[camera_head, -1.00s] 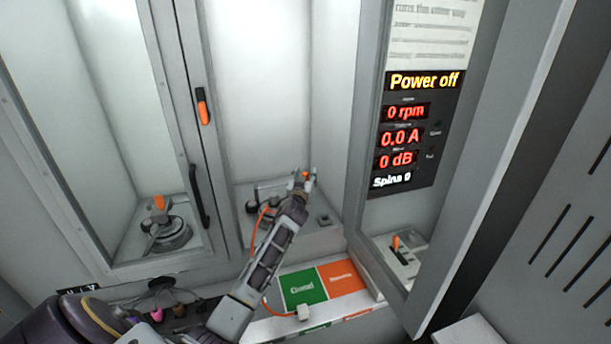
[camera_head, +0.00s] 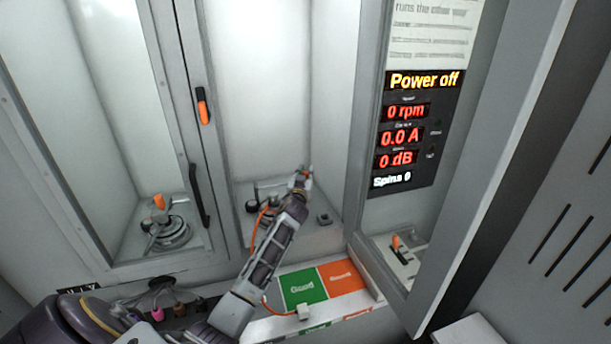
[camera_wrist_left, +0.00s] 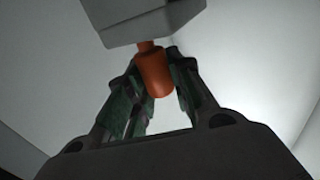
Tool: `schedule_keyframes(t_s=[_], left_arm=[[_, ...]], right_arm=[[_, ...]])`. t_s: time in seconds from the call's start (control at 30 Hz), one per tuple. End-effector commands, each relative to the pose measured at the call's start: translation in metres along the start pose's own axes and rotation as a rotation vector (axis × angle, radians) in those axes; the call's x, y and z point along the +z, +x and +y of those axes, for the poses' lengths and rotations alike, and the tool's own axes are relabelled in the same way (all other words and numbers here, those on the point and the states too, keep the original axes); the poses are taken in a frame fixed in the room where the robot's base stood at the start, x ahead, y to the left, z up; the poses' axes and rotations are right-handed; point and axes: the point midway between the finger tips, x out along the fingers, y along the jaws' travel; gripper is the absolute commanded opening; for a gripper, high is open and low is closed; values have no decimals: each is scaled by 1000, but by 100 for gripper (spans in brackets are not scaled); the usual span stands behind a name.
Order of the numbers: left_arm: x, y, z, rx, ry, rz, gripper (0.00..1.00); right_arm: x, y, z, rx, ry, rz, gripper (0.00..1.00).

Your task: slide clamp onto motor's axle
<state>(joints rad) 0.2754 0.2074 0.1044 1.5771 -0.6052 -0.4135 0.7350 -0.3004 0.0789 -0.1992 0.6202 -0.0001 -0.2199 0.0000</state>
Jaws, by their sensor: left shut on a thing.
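My left gripper (camera_head: 303,177) is inside the open middle bay, at the end of the arm that reaches up from below. In the left wrist view its two fingers (camera_wrist_left: 158,90) are shut on an orange handle under a grey block (camera_wrist_left: 150,18), which appears to be the clamp. In the head view the gripper mostly hides the clamp. A dark rounded part with an orange cable, apparently the motor (camera_head: 254,206), sits low in the bay to the left of the gripper. My forearm partly covers it, and its axle cannot be made out. My right gripper is not in view.
A framed door with a black handle (camera_head: 199,196) stands at the left, with a round metal unit (camera_head: 172,234) behind it. A display panel (camera_head: 408,140) reads "Power off" at the right. A green and orange label plate (camera_head: 304,288) lies at the bay's front.

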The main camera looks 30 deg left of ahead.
Motion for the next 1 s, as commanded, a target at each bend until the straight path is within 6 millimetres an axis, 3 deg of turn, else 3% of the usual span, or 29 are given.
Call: schedule_keyframes(t_s=[0.27,1.0], left_arm=[[0,-3,-6,-1,2,-1,0],[1,-41,-80,-1,4,-5,0]], right_arm=[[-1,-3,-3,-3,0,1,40],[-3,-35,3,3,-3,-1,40]])
